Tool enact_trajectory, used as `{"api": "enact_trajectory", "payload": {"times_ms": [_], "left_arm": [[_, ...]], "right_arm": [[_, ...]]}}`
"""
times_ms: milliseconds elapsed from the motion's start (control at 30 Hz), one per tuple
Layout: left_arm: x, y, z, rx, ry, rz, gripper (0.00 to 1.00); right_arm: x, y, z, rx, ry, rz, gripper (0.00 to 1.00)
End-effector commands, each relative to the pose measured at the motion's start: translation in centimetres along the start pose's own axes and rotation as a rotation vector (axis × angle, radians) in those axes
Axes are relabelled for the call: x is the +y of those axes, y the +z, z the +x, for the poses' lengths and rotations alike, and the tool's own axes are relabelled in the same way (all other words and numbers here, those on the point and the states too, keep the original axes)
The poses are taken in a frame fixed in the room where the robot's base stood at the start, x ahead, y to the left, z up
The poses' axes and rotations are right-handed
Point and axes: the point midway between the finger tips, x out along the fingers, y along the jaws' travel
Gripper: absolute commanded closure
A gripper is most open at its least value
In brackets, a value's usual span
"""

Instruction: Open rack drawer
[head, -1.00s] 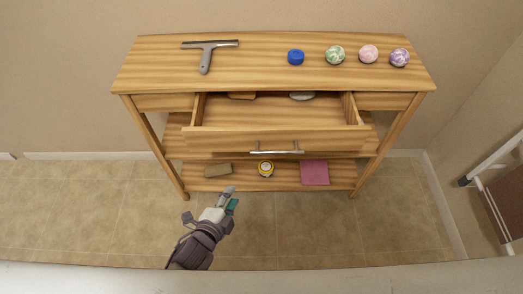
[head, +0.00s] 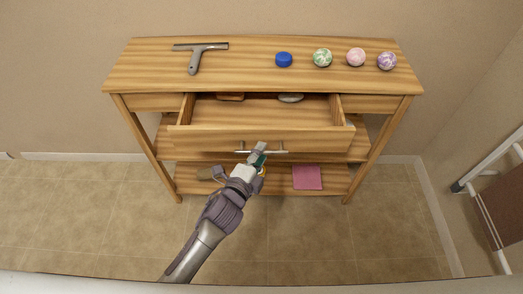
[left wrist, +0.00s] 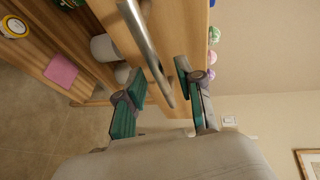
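The wooden rack's middle drawer (head: 200,141) stands pulled out, its inside showing from above. A metal bar handle (head: 275,151) runs across its front; it also shows large in the left wrist view (left wrist: 146,40). My left gripper (head: 259,150) is at the handle in the head view and covers part of it. In the left wrist view its two teal-padded fingers (left wrist: 160,76) are spread apart, with the bar's lower end between them. I cannot tell whether a finger touches the bar. My right gripper is in neither view.
A brown block (head: 230,97) and grey stone (head: 291,97) show at the drawer's back. A pink cloth (head: 307,177) lies on the lower shelf. Floor in front is clear.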

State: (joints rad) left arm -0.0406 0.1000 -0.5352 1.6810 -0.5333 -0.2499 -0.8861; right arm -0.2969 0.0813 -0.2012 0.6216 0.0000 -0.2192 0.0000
Motion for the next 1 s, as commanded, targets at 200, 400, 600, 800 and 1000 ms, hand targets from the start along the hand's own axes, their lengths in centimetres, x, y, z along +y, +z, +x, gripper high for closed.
{"api": "enact_trajectory", "payload": {"times_ms": [200,400,600,800,1000], "left_arm": [[0.0,-0.02,1.45,0.001,0.0,-0.001,0.63],[0.0,0.0,1.52,0.0,0.0,-0.001,0.63],[0.01,0.0,1.5,0.0,0.0,-0.001,0.87],[0.03,0.0,1.48,0.0,0.0,-0.001,1.0],[0.04,0.01,1.48,0.0,0.001,-0.001,1.0]], "right_arm": [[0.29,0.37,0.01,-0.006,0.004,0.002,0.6],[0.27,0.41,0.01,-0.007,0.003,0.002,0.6],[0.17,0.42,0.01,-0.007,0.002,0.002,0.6],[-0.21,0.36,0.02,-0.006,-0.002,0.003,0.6],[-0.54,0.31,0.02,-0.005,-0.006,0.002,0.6]]}}
